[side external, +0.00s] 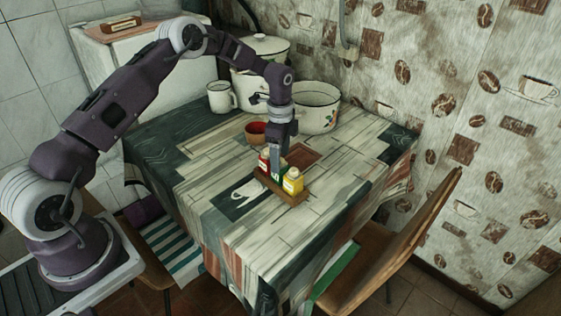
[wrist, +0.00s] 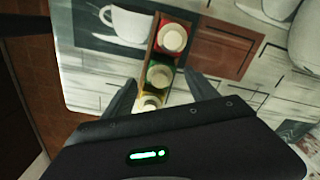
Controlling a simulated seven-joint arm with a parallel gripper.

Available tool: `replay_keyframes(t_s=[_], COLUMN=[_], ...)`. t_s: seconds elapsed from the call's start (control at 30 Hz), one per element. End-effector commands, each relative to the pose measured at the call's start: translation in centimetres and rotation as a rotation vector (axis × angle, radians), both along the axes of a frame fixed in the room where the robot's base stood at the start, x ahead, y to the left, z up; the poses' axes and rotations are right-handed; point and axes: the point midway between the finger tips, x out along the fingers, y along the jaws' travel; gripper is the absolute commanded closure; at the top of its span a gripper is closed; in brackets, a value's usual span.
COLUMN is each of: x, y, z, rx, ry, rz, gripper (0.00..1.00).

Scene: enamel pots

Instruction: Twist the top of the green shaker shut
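The green shaker (wrist: 159,76) stands in the middle of a narrow wooden tray, its pale round top facing up. In the side external view the green shaker (side external: 275,175) is mostly hidden behind its neighbours and my gripper. The red shaker (wrist: 172,40) and the yellow shaker (wrist: 150,104) stand on either side of it in the row. The yellow shaker (side external: 292,181) is at the near right end in the side view. My gripper (wrist: 162,78) is open and points down, one finger on each side of the green shaker. I cannot tell whether the fingers touch it.
The wooden tray (side external: 290,198) sits on the patterned tablecloth (side external: 330,178). A small red bowl (side external: 256,133), a white mug (side external: 221,98) and a white enamel pot (side external: 318,108) stand behind. A wooden chair (side external: 400,245) is at the right. The table's front is clear.

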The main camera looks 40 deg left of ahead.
Motion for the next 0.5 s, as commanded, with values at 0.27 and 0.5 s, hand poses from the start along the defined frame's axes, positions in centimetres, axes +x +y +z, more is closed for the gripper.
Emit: replay_keyframes(t_s=[0.27,0.5], x=[0.0,0.1], y=[0.0,0.0], z=[0.0,1.8], rx=[0.000,0.000], ry=[0.000,-0.002], rz=[0.001,0.002], gripper=[0.33,0.33])
